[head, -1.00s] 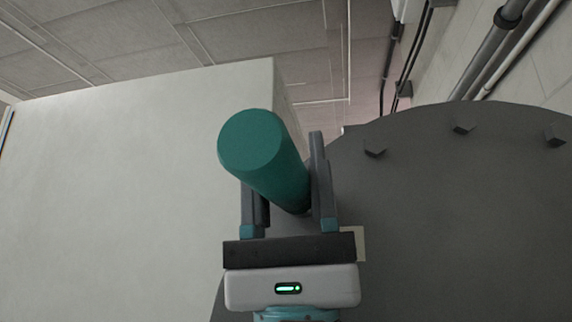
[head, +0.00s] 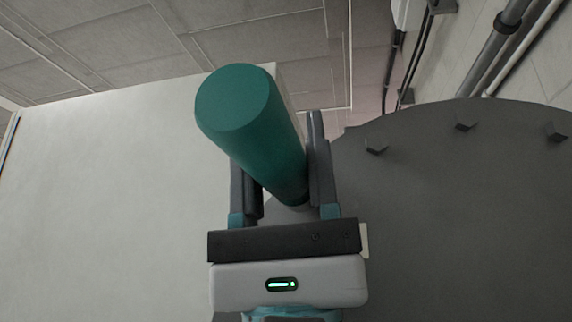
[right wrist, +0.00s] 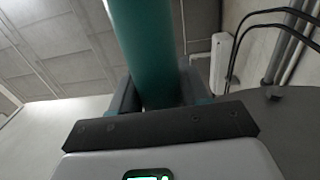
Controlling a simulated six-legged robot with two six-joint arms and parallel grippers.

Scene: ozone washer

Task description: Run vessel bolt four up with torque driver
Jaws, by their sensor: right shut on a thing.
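The torque driver (head: 250,125) is a teal-green cylinder, tilted, its round end toward me and the upper left in the head view. My right gripper (head: 280,165) is shut on it, one dark finger on each side. In the right wrist view the driver (right wrist: 147,45) rises between the fingers of the gripper (right wrist: 155,95). The driver's far end is hidden. The vessel (head: 460,220) is a large dark grey round body at the right, with several bolts (head: 466,126) along its upper rim. I cannot tell which is bolt four. My left gripper does not show.
A pale wall block (head: 110,190) fills the left. Grey pipes (head: 500,45) and dark cables run along the wall at the upper right. A panelled ceiling (head: 90,50) is above. A small pale plate (head: 364,241) shows just right of the gripper.

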